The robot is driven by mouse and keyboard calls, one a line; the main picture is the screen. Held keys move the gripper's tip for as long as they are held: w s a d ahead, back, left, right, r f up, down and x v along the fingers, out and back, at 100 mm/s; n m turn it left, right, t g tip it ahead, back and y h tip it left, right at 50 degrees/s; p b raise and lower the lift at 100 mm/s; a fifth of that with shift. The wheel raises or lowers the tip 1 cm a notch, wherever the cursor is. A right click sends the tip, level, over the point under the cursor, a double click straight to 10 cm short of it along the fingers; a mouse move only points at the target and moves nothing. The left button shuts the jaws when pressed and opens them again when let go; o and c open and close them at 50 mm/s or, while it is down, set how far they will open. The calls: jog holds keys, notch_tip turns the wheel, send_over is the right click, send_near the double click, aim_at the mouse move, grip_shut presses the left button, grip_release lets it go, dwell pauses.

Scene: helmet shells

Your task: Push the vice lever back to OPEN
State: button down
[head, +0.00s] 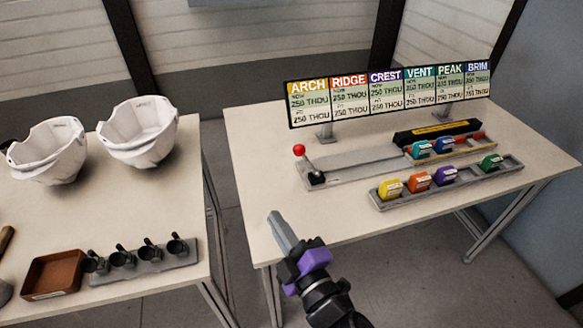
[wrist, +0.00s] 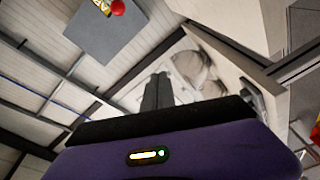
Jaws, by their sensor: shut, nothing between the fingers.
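The vice lever (head: 305,160) has a red ball knob and a thin stem that rises from a dark pivot. It leans up and to the left. It stands at the left end of a long grey vice (head: 358,165) on the right-hand table. My gripper (head: 272,216) is shut and empty. It is near the table's front left corner, in front of and to the left of the lever, and apart from it. In the wrist view its shut fingers (wrist: 157,91) point away from the camera. I cannot clearly identify the lever in that view.
A sign board (head: 390,95) stands behind the vice. A tray (head: 447,183) of coloured blocks lies in front of its right part. White helmet shells (head: 140,135), a brown tray (head: 54,275) and a rack (head: 150,262) are on the left table. A floor gap separates the tables.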

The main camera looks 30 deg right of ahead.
aim_at(308, 160)
jog(key=w+d+f+n+g+h, duration=0.1)
jog(key=w+d+n+h, duration=0.3)
jog(key=w+d+n, duration=0.1)
jog(key=shift+f+n+h, duration=0.3)
jog(key=shift+h, duration=0.1)
jog(key=shift+w+d, duration=0.1)
jog(key=w+d+r+p, duration=0.1)
jog(key=w+d+p, duration=0.2)
jog(key=w+d, duration=0.4)
jog(key=shift+w, duration=1)
jog(key=shift+r, duration=0.1)
jog(key=shift+r+p, duration=0.15)
jog(key=shift+p, duration=0.2)
